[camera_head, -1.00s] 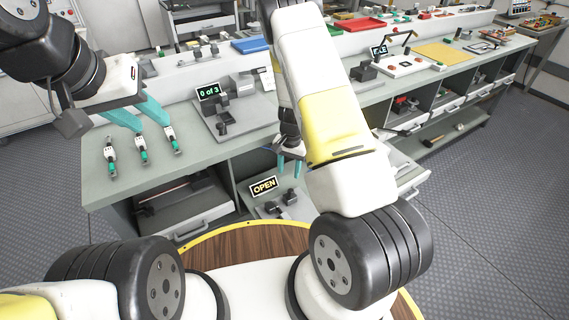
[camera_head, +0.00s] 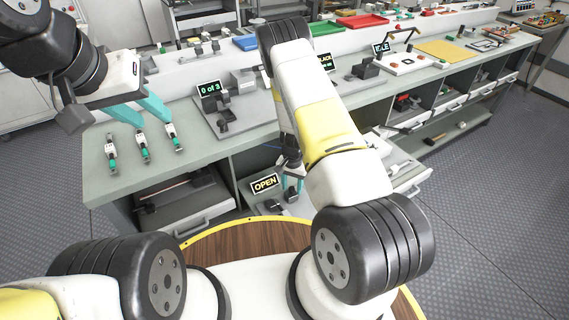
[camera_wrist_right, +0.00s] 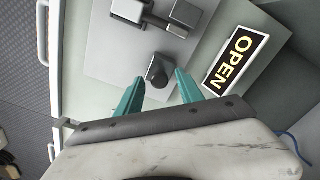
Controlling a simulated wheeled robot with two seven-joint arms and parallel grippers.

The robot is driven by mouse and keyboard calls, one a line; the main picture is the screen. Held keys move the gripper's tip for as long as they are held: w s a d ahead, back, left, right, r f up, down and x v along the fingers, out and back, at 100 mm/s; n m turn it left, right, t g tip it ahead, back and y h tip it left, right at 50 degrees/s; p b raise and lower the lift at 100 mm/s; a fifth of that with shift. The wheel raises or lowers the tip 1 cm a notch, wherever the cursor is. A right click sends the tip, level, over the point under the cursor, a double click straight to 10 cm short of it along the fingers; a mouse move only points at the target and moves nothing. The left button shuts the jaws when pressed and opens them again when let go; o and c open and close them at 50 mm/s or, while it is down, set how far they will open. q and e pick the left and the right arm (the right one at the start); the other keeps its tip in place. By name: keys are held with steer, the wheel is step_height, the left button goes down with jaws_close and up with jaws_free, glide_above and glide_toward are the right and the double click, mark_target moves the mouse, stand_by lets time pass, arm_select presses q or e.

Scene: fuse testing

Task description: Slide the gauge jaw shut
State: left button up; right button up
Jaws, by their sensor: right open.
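The gauge shows in the right wrist view as a grey plate (camera_wrist_right: 110,50) with metal jaw blocks (camera_wrist_right: 141,11) and a dark upright knob (camera_wrist_right: 157,78). Its sign (camera_wrist_right: 235,60) reads OPEN; the sign (camera_head: 265,184) also shows low in the head view. My right gripper (camera_wrist_right: 159,74) is open, with its teal fingertips on either side of the knob; I cannot tell whether they touch it. In the head view the right gripper (camera_head: 292,187) is partly hidden by its arm. My left gripper (camera_head: 154,122) is open and empty above the bench, near several fuses (camera_head: 143,146).
The gauge sits low, in front of the bench. A bench fixture (camera_head: 222,120) with a "0 of 3" display (camera_head: 209,87) stands above it. An open drawer (camera_head: 408,178) lies to the right of my right arm. A white handle bar (camera_wrist_right: 42,45) runs beside the gauge area.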

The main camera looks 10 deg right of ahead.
steer(key=shift+c, duration=0.2)
jaws_close()
stand_by(1.1)
